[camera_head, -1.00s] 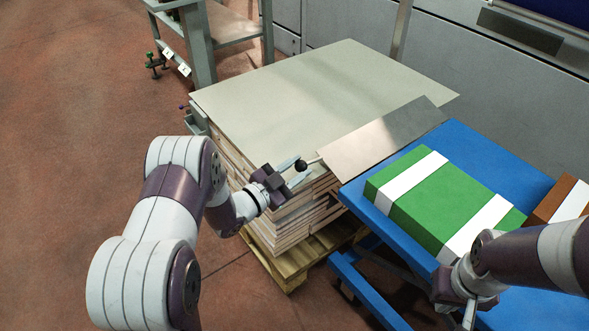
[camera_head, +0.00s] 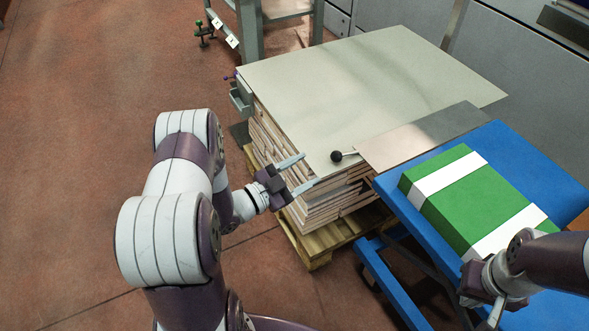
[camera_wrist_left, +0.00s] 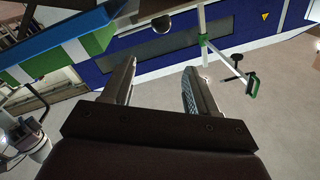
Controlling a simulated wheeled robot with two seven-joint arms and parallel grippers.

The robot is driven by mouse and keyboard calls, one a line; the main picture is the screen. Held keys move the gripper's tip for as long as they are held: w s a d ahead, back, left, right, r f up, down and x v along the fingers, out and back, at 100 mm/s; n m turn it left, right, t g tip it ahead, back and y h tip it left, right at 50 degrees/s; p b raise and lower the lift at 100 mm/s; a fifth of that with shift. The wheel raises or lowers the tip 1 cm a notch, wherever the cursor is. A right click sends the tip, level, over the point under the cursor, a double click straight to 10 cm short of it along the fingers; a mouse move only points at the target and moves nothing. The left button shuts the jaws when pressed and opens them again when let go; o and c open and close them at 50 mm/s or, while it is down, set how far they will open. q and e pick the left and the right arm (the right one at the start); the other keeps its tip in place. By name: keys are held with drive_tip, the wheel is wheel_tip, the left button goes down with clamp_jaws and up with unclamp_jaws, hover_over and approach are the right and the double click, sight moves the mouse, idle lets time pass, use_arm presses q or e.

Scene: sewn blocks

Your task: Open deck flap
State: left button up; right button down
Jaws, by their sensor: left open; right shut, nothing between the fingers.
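The deck flap (camera_head: 425,136) is a flat grey metal plate between the board stack and the blue lift table. A short rod with a black ball knob (camera_head: 336,156) sticks out from its left end, over the stack's top sheet. My left gripper (camera_head: 311,168) is open and empty, its fingertips just left of the knob and apart from it. In the left wrist view its fingers (camera_wrist_left: 158,82) are spread, with a dark rounded thing, likely the knob (camera_wrist_left: 162,25), beyond them. My right gripper (camera_head: 495,314) is shut and empty beside the blue table, low at right.
The blue lift table (camera_head: 510,150) carries a green box with white bands (camera_head: 472,200). The stack of boards (camera_head: 335,200) stands on a wooden pallet (camera_head: 318,245). A grey bench (camera_head: 250,30) stands behind. Open floor (camera_head: 80,150) lies to the left.

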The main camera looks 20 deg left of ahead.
use_arm(q)
drive_tip(key=v, duration=0.3)
idle(0.4)
